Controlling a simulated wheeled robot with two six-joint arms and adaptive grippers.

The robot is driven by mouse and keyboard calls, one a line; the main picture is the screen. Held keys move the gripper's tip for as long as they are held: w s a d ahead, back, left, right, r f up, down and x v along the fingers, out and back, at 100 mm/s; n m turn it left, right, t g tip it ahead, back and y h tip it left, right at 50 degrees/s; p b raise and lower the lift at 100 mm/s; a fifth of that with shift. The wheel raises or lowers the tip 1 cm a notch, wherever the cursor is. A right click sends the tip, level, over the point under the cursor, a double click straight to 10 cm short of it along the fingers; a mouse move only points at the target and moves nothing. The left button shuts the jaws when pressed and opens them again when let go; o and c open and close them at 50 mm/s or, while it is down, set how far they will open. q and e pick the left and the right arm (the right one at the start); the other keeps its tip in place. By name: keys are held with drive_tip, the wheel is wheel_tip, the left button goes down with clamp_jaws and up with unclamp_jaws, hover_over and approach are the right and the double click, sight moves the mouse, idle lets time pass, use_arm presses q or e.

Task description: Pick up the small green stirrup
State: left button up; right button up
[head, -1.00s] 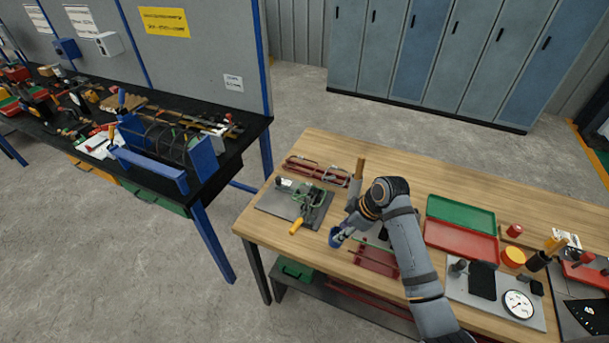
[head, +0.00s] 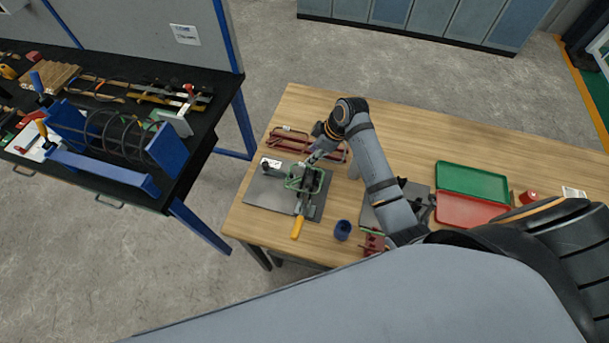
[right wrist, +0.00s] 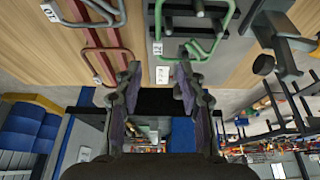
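The small green stirrup (head: 303,178) is a bent green bar loop at the bending jig on a grey plate (head: 262,195) on the wooden table. In the right wrist view, green bars (right wrist: 208,42) show at the top, right of centre, partly cut off by the frame edge. My right gripper (head: 311,161) is just behind the stirrup in the head view. In the right wrist view its two fingers (right wrist: 158,76) are apart with nothing between them. Contact with the stirrup cannot be told. My left gripper is not in view.
Green (head: 470,181) and red trays (head: 468,210) lie farther right.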

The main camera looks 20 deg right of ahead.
sight(303, 164)
drive_tip(key=shift+w+a+f, duration=0.25)
drive_tip(key=shift+w+f, duration=0.45)
drive_tip(key=shift+f, duration=0.2)
drive_tip(key=shift+w+f, duration=0.15)
drive_tip(key=shift+s+a+f+p, duration=0.15)
drive_tip(key=shift+f+p, duration=0.35)
drive_tip(key=shift+p, duration=0.05)
drive_tip(key=shift+s+a+f+p, duration=0.1)
drive_tip(key=shift+a+f+p, duration=0.05)
drive_tip(key=shift+f+p, duration=0.35)
drive_tip(key=x, duration=0.2)
drive_tip(key=shift+a+f, duration=0.1)
drive_tip(key=shift+f, duration=0.25)
drive_tip(key=shift+w, duration=0.1)
drive_tip(key=c, duration=0.8)
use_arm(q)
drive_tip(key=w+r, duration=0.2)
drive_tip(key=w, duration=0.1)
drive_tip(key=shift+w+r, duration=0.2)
use_arm(e)
clamp_jaws()
